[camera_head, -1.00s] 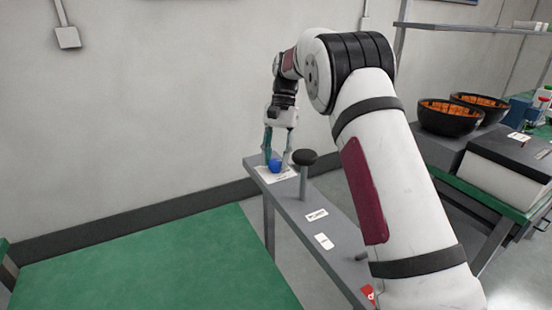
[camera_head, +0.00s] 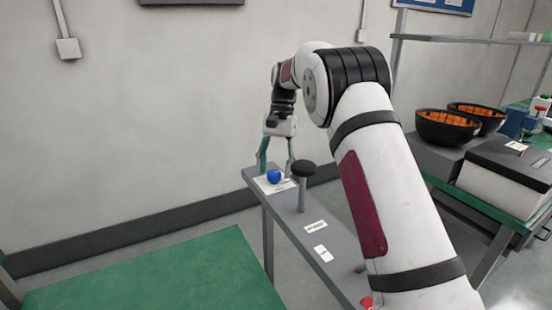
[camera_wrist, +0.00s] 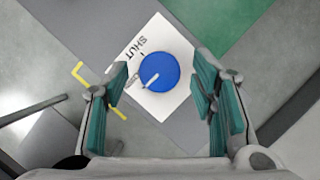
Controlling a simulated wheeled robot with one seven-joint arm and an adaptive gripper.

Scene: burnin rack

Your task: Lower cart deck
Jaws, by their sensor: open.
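A narrow grey bench (camera_head: 285,212) runs away from me, and its far end carries a white label plate (camera_head: 268,186) with a blue round knob (camera_head: 273,176). In the wrist view the blue knob (camera_wrist: 160,72) bears a white line mark, and the white plate (camera_wrist: 180,97) reads "SHUT". My gripper (camera_head: 275,160) is above the far end, pointing down and open. In the wrist view its teal fingers (camera_wrist: 165,100) stand apart on either side of the knob's near edge, with nothing held. I cannot make out a cart deck for certain.
A green surface (camera_head: 160,275) lies at the front left. Two black bowls with orange insides (camera_head: 447,126) and a grey box (camera_head: 510,160) stand at the right. The wall is behind.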

